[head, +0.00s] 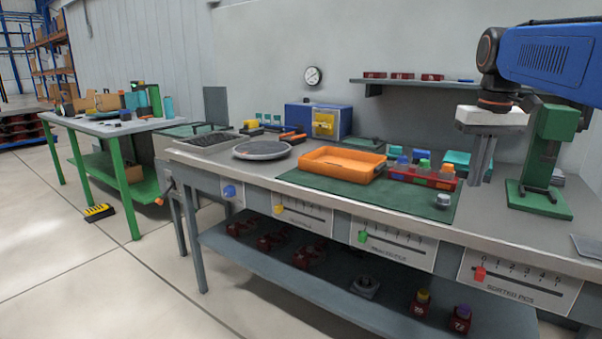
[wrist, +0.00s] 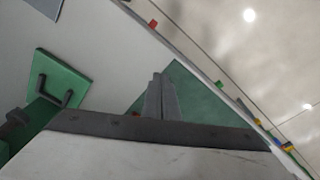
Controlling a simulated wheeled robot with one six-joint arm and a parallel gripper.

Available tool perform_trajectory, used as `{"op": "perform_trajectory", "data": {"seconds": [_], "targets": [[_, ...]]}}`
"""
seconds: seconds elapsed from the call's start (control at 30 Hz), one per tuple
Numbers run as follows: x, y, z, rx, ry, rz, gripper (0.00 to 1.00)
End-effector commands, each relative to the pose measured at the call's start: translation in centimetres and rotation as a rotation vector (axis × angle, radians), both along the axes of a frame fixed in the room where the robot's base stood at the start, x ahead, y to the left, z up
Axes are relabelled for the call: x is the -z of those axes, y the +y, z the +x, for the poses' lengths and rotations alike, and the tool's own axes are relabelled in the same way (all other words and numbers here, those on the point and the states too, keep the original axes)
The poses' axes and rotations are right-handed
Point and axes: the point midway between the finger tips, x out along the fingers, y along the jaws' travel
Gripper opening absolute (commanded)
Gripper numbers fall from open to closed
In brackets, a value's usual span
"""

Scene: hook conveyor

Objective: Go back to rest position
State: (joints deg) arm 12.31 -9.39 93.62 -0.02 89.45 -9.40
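My gripper (head: 479,182) hangs at the right in the head view, fingers down, above the right part of the workbench (head: 520,232). In the wrist view its two grey fingers (wrist: 160,76) lie side by side with almost no gap, and nothing shows between them. It is apart from the red rack with colored blocks (head: 424,177) to its left and the green press-like stand (head: 540,190) to its right.
An orange tray (head: 342,176) and a small grey knob-like part (head: 442,200) sit on the green mat (head: 400,199). A grey round disc (head: 262,150) and a blue box (head: 318,120) stand further left. A wall shelf (head: 440,84) runs behind my arm.

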Motion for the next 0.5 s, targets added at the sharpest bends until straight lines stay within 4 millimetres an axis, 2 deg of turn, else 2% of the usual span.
{"op": "perform_trajectory", "data": {"seconds": [0.03, 0.27, 0.5], "targets": [[0.8, 1.0, -1.5, -0.006, -0.016, -0.002, 0.00], [5.6, 4.1, -7.0, -0.018, -0.088, -0.009, 0.00], [11.7, 6.7, -12.8, -0.033, -0.166, -0.009, 0.00]]}}
